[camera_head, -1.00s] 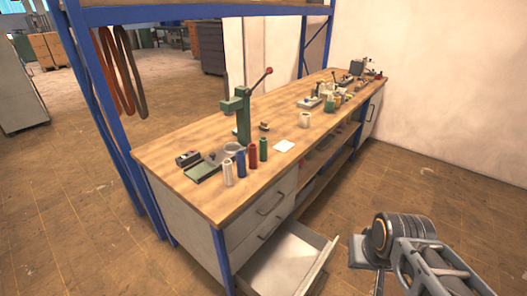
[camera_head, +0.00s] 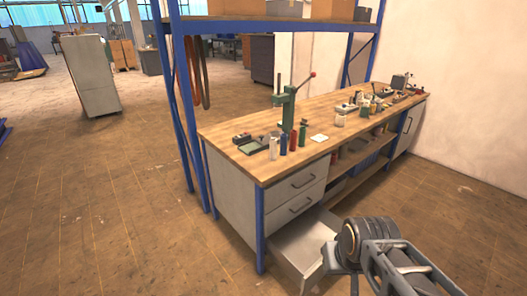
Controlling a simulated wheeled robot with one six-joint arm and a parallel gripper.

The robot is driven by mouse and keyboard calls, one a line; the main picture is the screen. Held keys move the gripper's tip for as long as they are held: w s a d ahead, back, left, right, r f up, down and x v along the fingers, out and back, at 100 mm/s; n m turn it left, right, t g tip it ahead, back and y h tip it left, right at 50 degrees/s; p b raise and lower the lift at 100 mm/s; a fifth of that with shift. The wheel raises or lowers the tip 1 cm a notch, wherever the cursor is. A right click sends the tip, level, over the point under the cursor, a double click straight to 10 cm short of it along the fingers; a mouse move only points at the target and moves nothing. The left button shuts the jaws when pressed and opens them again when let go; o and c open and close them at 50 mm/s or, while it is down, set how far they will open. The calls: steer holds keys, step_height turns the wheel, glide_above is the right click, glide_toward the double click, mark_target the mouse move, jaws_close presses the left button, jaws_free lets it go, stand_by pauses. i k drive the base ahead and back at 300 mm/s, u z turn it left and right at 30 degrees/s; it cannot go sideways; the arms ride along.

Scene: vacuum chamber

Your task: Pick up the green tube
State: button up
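The green tube (camera_head: 302,133) stands upright on the wooden workbench (camera_head: 243,162). It is the rightmost and farthest in a short row with a red tube (camera_head: 293,140), a blue tube (camera_head: 284,144) and a white tube (camera_head: 274,148). My arm shows at the lower right, in front of the bench and well apart from the tubes. My gripper (camera_head: 335,262) seems to be the grey end at the left of the arm; its fingers cannot be made out.
A green lever press (camera_head: 288,108) stands just behind the tubes. A white card (camera_head: 319,138) lies to their right. An open drawer (camera_head: 305,245) juts out below the bench front. A blue post (camera_head: 180,110) rises at the bench's left.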

mark_target(302, 130)
steer(key=u, duration=3.95)
steer(key=i, duration=0.15)
steer(key=z, duration=2.55)
steer(key=i, duration=1.15)
steer(key=z, duration=0.65)
steer(key=i, duration=0.75)
steer(key=z, duration=1.05)
steer(key=i, duration=0.35)
steer(key=z, duration=0.4)
